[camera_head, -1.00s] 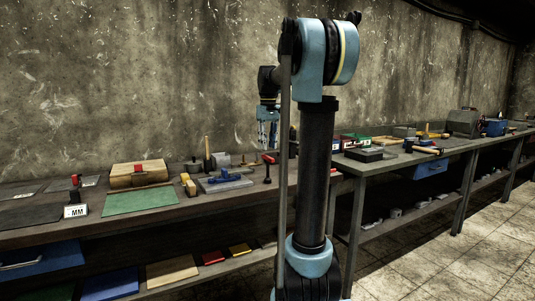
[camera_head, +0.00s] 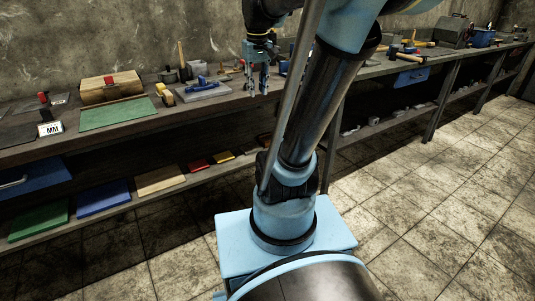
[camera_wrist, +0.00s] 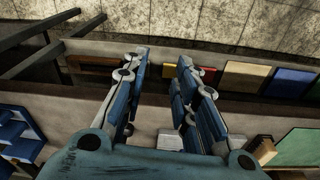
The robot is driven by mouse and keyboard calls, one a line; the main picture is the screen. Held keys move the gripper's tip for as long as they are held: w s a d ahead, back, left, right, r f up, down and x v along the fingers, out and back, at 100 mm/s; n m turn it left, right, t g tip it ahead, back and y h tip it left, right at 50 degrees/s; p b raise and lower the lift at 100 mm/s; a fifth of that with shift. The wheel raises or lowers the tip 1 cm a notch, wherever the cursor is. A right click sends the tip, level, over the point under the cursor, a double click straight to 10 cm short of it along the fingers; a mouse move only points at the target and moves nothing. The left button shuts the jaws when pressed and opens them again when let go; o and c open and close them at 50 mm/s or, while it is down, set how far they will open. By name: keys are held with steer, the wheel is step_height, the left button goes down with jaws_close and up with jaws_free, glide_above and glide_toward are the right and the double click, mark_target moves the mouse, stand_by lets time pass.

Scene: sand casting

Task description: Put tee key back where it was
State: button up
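My gripper (camera_head: 257,89) hangs fingers-down at the front edge of the workbench (camera_head: 150,139), just right of a blue tool on a grey plate (camera_head: 208,91). In the wrist view my gripper (camera_wrist: 163,62) is open, its two blue fingers apart with nothing held between them. I cannot clearly make out the tee key in either current view. A red-handled, dark-shafted tool stood at this part of the bench in the earlier head view; my gripper and arm now cover much of that area.
A green mat (camera_head: 117,113), a wooden box (camera_head: 110,88) and an MM sign (camera_head: 50,128) are on the left. Coloured boards lie on the lower shelf. A second bench (camera_head: 400,68) continues right; the tiled floor is clear.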

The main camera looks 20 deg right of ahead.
steer(key=s+f+m+t, duration=0.1)
steer(key=s+f, duration=1.4)
steer(key=f, duration=0.3)
steer(key=shift+s+m, duration=0.2)
steer(key=shift+m, duration=0.2)
